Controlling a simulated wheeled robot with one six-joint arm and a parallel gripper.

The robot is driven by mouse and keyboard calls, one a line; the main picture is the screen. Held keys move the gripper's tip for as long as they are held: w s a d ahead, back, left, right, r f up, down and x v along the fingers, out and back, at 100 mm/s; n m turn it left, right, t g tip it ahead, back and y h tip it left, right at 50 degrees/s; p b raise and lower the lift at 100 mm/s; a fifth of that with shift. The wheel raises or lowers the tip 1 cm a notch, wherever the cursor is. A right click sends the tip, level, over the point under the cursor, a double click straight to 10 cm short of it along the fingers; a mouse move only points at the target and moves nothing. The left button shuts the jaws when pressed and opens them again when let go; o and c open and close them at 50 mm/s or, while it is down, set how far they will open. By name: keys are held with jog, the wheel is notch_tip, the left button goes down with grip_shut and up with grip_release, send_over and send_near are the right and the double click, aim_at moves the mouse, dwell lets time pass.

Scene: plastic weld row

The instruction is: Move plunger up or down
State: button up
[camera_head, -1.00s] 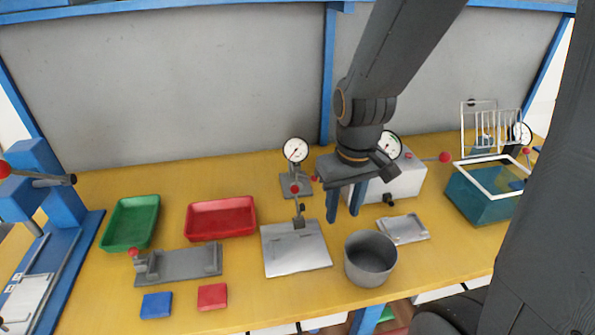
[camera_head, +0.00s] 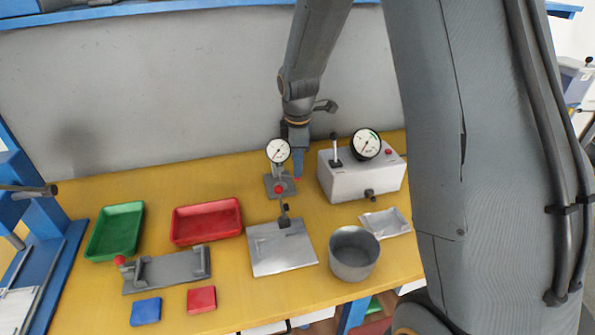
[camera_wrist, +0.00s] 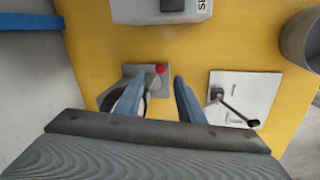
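A small dial gauge (camera_head: 278,151) with a white face stands upright on a grey base (camera_head: 270,190) at the middle of the bench. Red knobs show low on this stand; one red knob (camera_wrist: 160,69) is clear in the wrist view. I cannot tell which part is the plunger. My gripper (camera_head: 299,172) points down just right of the gauge. In the wrist view my gripper (camera_wrist: 159,82) has its two blue fingers apart, with the stand's base between and beyond them. The gauge is partly hidden by the left finger. No grip on anything shows.
A grey box (camera_head: 360,180) with a larger dial stands to the right. In front are a metal plate with a lever (camera_head: 268,258), a round pot (camera_head: 342,262) and a small tray (camera_head: 392,222). Red (camera_head: 180,240) and green (camera_head: 92,255) trays lie left. The wall is close behind.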

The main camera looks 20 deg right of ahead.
jog(key=shift+w+d+f+p, duration=0.1)
jog(key=shift+w+f+p, duration=0.15)
jog(key=shift+f, duration=0.95)
jog(key=shift+w+f+p, duration=0.2)
jog(key=shift+f, duration=0.95)
grip_shut()
